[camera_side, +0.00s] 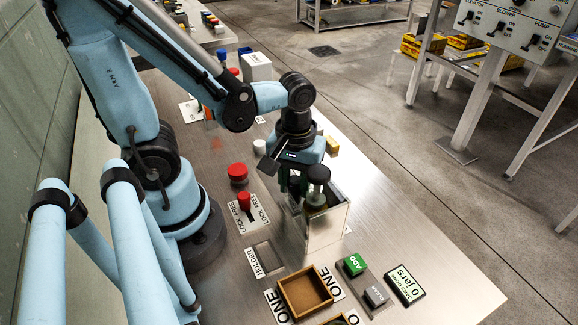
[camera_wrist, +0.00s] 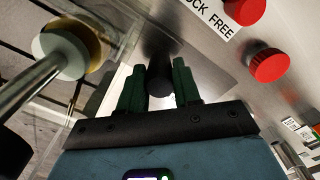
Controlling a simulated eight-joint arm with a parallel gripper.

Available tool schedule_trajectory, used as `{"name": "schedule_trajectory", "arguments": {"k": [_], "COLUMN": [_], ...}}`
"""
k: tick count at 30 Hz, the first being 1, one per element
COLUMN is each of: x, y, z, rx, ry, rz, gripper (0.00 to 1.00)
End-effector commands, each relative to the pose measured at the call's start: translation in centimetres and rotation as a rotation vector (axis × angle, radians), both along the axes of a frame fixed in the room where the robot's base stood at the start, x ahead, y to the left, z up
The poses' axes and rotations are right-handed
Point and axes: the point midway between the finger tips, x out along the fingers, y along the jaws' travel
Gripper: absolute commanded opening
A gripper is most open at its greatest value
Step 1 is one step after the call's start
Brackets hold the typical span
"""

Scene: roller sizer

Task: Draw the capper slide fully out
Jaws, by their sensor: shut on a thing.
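The capper appears to be the clear-walled box (camera_side: 328,222) in the middle of the side view, with a black-knobbed plunger (camera_side: 317,177) standing on it. My gripper (camera_side: 292,184) is at its left side, pointing down. In the wrist view my green fingers (camera_wrist: 160,88) are closed on a dark round handle (camera_wrist: 159,66), which I take to be the capper slide's handle. The plunger's rod and pale disc (camera_wrist: 62,55) show at the left there. How far out the slide is cannot be told; the box and my gripper hide it.
A red lever (camera_side: 245,202) stands on the LOCK/FREE plate, with a red knob (camera_side: 237,171) behind it.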

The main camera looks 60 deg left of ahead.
Motion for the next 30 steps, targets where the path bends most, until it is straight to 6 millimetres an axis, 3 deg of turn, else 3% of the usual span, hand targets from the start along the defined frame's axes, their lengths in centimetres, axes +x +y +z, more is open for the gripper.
{"name": "schedule_trajectory", "arguments": {"k": [5,24,30], "x": [0.0,0.2,0.1], "y": [0.7,10.3,11.5], "z": [0.0,0.0,0.0], "rx": [0.001,0.002,0.004], "ry": [0.001,-0.004,-0.004], "rz": [0.005,0.007,0.002], "gripper": [0.00,0.00,0.00]}}
